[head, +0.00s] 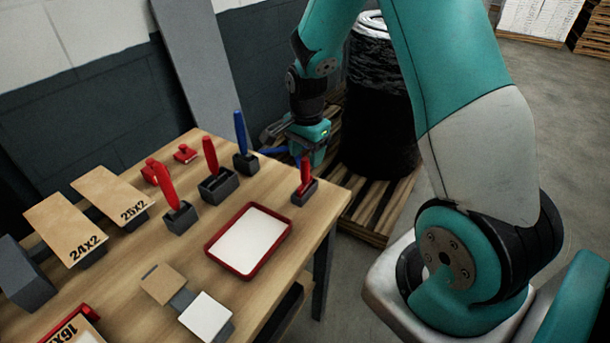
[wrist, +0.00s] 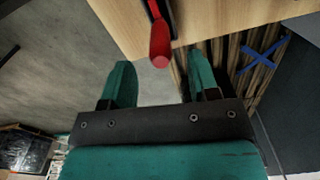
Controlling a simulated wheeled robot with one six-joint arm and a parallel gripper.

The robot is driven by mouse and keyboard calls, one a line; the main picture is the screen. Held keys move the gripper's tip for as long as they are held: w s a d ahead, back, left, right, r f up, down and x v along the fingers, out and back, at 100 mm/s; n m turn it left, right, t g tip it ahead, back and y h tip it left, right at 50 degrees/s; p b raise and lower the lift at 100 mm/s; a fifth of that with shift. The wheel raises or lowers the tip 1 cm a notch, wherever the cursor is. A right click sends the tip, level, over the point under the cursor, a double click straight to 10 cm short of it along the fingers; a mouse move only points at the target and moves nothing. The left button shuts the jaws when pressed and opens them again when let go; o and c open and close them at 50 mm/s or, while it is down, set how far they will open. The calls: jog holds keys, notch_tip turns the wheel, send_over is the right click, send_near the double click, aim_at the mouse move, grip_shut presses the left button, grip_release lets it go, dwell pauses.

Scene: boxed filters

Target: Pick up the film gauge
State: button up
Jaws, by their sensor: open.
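None of the objects bears a readable name, so I cannot tell for sure which is the film gauge. My gripper (head: 308,154) is at the table's far right corner, above and just behind a red-handled tool (head: 306,172) standing in a dark block. In the wrist view my gripper (wrist: 160,74) is open, with the end of the red handle (wrist: 160,46) ahead of and roughly centred between its fingers, apart from both. Other handled tools stand in dark blocks: a red one (head: 168,187), another red one (head: 210,156) and a blue one (head: 240,132).
A red-rimmed tray (head: 213,262) with a white bottom lies on the wooden table (head: 150,250). A black wrapped drum (head: 378,110) stands on a pallet (head: 372,212) beyond the table.

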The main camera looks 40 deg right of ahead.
aim_at(305, 169)
jog(key=shift+a+f+p, duration=0.1)
jog(key=shift+f+p, duration=0.8)
jog(key=shift+f, duration=1.8)
jog(key=c, duration=1)
